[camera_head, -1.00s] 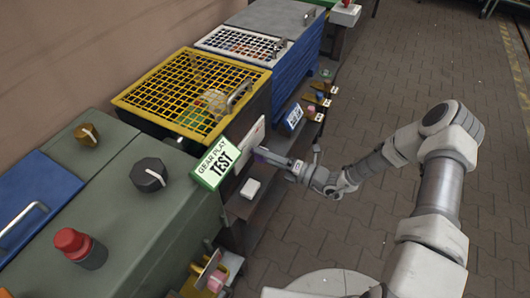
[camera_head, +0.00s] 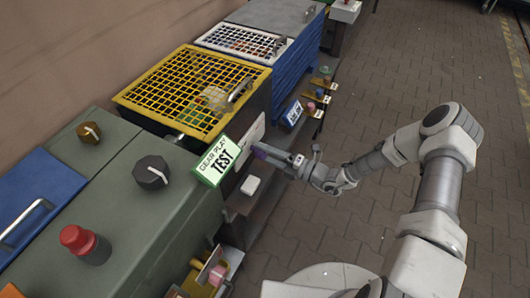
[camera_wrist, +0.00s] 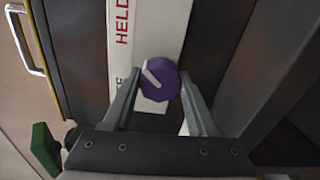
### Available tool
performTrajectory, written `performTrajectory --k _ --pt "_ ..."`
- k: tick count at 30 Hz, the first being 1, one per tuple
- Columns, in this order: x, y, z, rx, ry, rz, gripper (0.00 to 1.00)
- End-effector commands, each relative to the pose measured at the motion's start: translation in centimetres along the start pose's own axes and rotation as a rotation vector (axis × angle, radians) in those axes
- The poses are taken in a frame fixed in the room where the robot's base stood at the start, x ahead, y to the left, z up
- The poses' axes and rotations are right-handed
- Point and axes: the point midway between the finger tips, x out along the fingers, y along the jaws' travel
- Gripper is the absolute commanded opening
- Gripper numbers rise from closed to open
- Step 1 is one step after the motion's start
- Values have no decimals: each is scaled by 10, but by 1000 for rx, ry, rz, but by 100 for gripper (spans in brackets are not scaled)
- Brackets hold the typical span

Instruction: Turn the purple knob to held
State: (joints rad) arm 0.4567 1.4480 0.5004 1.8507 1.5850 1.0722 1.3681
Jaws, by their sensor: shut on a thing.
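The purple knob (camera_wrist: 160,79) sits on a white label plate (camera_wrist: 155,35) on a dark panel in the wrist view. A white pointer line on the knob slants to the upper left. Red "HELD" lettering stands on the plate above and left of the knob. More lettering lower down is mostly hidden by my left finger. My gripper (camera_wrist: 161,86) has one finger on each side of the knob and is shut on it. In the head view my gripper (camera_head: 283,160) reaches the front of the bench beside the purple knob (camera_head: 260,152).
A green-framed "GEAR PLAY TEST" sign (camera_head: 216,161) stands close left of my gripper. A yellow mesh cover (camera_head: 190,85) lies behind. A red button (camera_head: 85,243) and a black knob (camera_head: 151,172) top the green cabinet. The paved floor on the right is clear.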

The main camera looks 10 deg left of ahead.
Motion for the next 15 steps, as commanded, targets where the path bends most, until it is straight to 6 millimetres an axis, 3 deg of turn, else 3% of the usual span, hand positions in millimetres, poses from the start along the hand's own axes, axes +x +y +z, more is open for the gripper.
performTrajectory --k 1,2,6,15 --pt "0 -1 -1 4 1 -1 2" --pt "0 -1 -1 4 1 -1 60" --pt "0 0 -1 3 0 -1 85" --pt "-1 0 0 1 0 0 88"
